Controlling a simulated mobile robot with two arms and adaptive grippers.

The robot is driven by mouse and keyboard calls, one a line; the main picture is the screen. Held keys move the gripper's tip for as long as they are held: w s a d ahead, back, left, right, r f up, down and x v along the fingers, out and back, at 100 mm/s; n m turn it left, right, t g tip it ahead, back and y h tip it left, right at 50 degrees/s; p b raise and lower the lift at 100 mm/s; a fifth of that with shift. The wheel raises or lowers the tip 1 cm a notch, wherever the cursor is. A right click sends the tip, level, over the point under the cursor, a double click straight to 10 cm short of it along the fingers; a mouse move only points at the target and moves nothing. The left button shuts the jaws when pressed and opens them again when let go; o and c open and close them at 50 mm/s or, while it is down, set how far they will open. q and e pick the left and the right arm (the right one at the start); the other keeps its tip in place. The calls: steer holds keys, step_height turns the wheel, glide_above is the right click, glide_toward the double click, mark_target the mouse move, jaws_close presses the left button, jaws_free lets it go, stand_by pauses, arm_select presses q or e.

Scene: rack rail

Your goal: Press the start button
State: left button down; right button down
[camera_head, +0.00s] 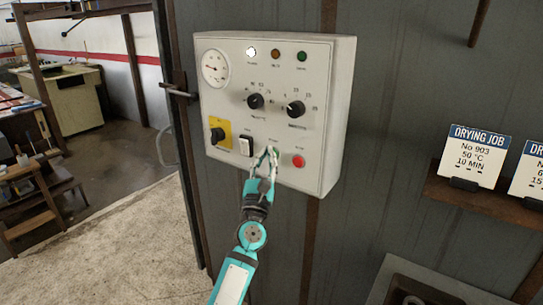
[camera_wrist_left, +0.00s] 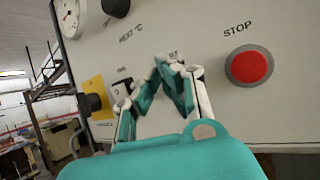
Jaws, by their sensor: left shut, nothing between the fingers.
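A pale grey control box (camera_head: 331,120) is mounted on a dark metal wall. My left gripper (camera_head: 270,151) is shut and empty, with its fingertips at the lower middle of the panel, left of the red stop button (camera_head: 298,161). In the left wrist view the fingers (camera_wrist_left: 168,66) meet in front of the panel, just under a label partly covered so that only its last letters show. The start button is hidden behind the fingers in both views, and I cannot tell whether the tips touch it. The stop button (camera_wrist_left: 249,66) is clear of the fingers. My right gripper is not in view.
The panel also carries a gauge (camera_head: 214,68), two black knobs (camera_head: 255,101) (camera_head: 296,109), a rocker switch (camera_head: 246,146) and a black rotary switch (camera_head: 217,135) on a yellow plate. The top-left lamp (camera_head: 251,51) glows white. Job cards (camera_head: 473,157) stand on a shelf at right.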

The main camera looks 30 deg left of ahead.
arm_select(q)
steer(key=shift+w, duration=0.25)
steer(key=shift+s, duration=0.1)
stand_by(0.4)
steer(key=shift+s, duration=0.8)
steer(key=s, duration=0.1)
steer(key=s+p, duration=0.1)
steer(key=s, duration=0.3)
steer(key=shift+a, duration=0.25)
steer(key=shift+w, duration=0.1)
stand_by(0.4)
